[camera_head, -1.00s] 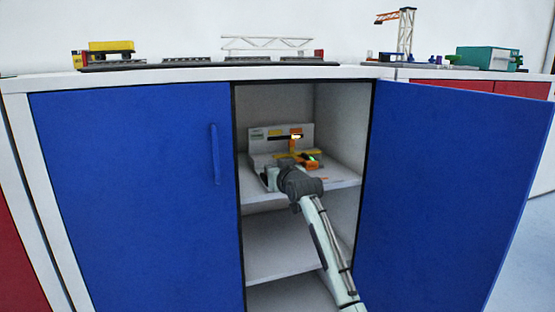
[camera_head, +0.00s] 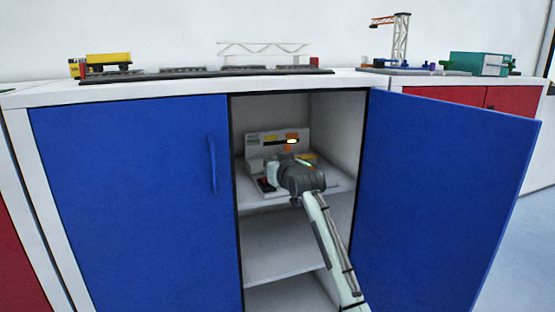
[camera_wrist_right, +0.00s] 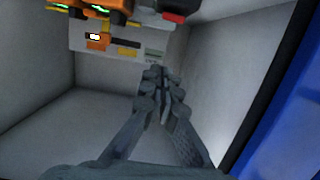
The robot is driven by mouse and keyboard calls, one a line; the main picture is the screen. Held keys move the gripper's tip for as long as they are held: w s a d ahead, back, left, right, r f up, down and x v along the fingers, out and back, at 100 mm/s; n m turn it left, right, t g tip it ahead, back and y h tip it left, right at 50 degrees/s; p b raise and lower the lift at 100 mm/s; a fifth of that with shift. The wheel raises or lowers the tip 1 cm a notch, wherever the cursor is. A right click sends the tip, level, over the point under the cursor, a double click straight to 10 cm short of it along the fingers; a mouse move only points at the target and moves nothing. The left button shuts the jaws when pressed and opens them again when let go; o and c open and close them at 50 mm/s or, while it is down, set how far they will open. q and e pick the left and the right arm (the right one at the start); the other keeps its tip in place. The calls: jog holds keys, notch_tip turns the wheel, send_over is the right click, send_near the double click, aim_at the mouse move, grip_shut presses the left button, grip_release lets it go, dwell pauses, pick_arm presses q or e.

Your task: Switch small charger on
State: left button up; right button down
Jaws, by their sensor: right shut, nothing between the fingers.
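The charger (camera_head: 253,141) stands on the cabinet's upper shelf, with a pale upright panel, an orange patch and a bright light. It also shows in the wrist view (camera_wrist_right: 152,55), where orange units (camera_wrist_right: 92,9) with green lights are cut off by the top edge. A red switch-like part (camera_head: 265,184) shows left of my right gripper in the head view and at the top of the wrist view (camera_wrist_right: 172,17). My right gripper (camera_wrist_right: 163,73) is shut and empty, apart from the red part. The wrist hides its fingers in the head view. My left gripper is out of view.
The blue right door (camera_head: 450,200) stands open and the blue left door (camera_head: 130,200) is closed. The cabinet's side walls are close around my arm. A lower shelf (camera_head: 280,258) is empty.

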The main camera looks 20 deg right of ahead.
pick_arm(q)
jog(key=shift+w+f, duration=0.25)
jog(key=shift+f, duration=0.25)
pick_arm(e)
jog(key=r+v, duration=0.1)
jog(key=v, duration=0.5)
jog(key=shift+r, duration=0.15)
